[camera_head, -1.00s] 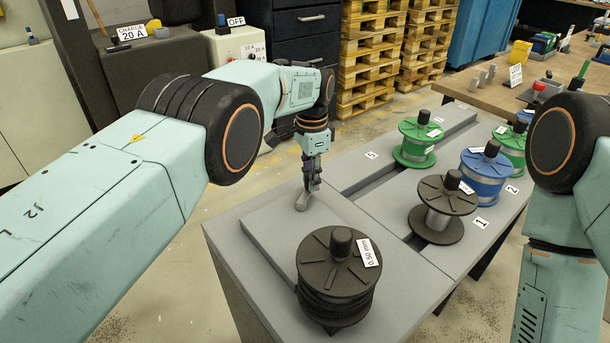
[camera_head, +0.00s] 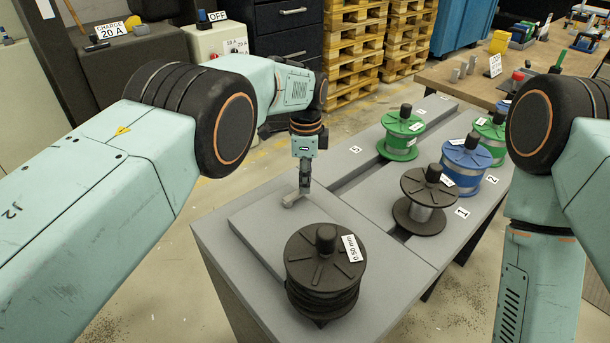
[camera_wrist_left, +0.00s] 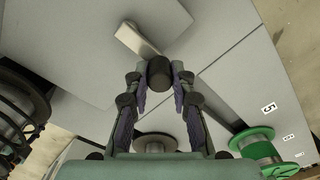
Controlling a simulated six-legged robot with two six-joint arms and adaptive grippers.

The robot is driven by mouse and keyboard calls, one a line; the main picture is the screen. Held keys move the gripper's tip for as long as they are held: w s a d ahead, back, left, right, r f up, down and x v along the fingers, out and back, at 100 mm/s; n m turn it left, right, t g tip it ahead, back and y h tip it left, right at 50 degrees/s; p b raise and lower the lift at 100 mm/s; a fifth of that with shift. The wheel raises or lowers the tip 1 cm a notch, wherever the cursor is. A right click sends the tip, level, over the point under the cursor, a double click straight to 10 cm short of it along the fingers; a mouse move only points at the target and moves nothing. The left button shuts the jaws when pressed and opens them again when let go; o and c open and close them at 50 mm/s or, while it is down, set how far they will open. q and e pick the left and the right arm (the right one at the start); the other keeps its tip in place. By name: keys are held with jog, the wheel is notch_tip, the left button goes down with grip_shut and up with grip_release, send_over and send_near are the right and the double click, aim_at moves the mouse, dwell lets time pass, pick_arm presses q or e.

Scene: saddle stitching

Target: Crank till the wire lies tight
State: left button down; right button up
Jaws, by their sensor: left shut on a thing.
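My left gripper (camera_head: 304,186) points down over the grey bench and is shut on the black crank knob (camera_wrist_left: 159,73), which shows between its fingers in the left wrist view. The pale crank arm (camera_head: 291,201) runs from under the gripper to the lower left, close above a raised grey plate; it also shows in the left wrist view (camera_wrist_left: 134,38). A black spool (camera_head: 322,245) labelled 0.50 mm stands in front of the plate. I cannot see how tight any wire lies. My right arm is at the right, its gripper out of the picture.
A black-flanged spool (camera_head: 420,215) with silver wire stands by label 1, a blue spool (camera_head: 468,158) by label 2. Green spools (camera_head: 400,145) stand farther back. A wooden bench (camera_head: 450,85) with tools is behind. The raised plate (camera_head: 262,222) is mostly clear.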

pick_arm(q)
jog(key=shift+s+a+f, duration=0.1)
jog(key=shift+f, duration=0.05)
jog(key=c, duration=1.1)
grip_release()
jog(key=shift+c, duration=0.2)
jog(key=shift+r, duration=0.2)
notch_tip(320, 180, up, 12)
jog(key=shift+f, duration=0.1)
